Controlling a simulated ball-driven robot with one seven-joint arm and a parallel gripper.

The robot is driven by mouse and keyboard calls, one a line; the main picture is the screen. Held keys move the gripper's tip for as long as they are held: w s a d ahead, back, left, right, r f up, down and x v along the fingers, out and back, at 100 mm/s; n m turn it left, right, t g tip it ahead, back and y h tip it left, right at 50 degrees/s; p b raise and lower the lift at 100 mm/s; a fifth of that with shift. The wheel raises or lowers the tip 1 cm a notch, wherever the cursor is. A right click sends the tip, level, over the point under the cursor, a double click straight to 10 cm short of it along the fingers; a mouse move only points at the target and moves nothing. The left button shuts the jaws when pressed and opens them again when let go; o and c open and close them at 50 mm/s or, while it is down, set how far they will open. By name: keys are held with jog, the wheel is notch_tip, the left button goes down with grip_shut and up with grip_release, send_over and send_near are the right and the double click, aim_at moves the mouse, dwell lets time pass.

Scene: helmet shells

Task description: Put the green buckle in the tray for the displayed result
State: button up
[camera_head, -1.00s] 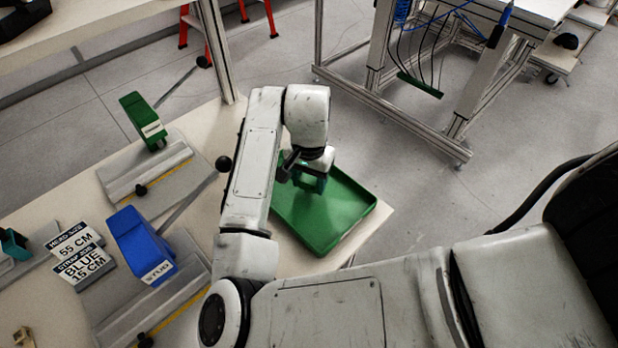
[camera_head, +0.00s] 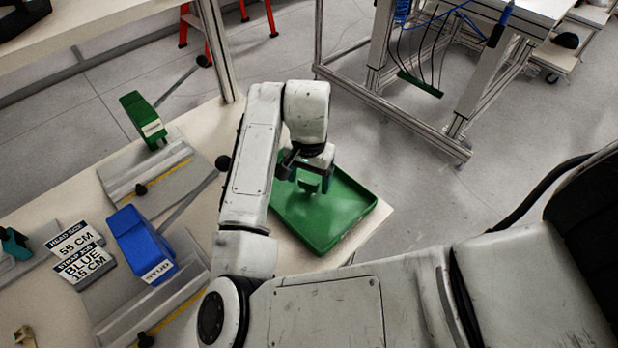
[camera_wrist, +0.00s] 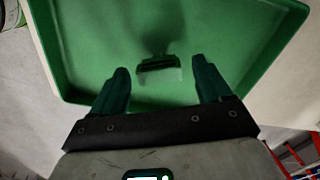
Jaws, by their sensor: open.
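The green tray (camera_head: 335,222) sits near the table's corner, and its floor and walls fill much of the wrist view (camera_wrist: 85,45). My gripper (camera_head: 308,182) is over the tray's far left part. In the wrist view my gripper (camera_wrist: 163,82) has its two dark green fingers spread apart. A small dark green piece that looks like the buckle (camera_wrist: 157,64) shows between and just beyond the fingertips, touching neither finger. It also shows between the fingers in the head view (camera_head: 310,184). I cannot tell whether it rests on the tray floor.
A blue block labelled STUD (camera_head: 140,245) and a green labelled block (camera_head: 143,118) stand on grey fixtures with lever arms left of my arm. Cards reading 55 CM (camera_head: 72,241) and BLUE 15 CM (camera_head: 84,266) stand at the left. The tray's near right floor is clear.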

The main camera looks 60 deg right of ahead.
aim_at(309, 179)
notch_tip(309, 179, up, 11)
jog(key=shift+r+p, duration=0.2)
jog(key=shift+p, duration=0.25)
dwell(0.5)
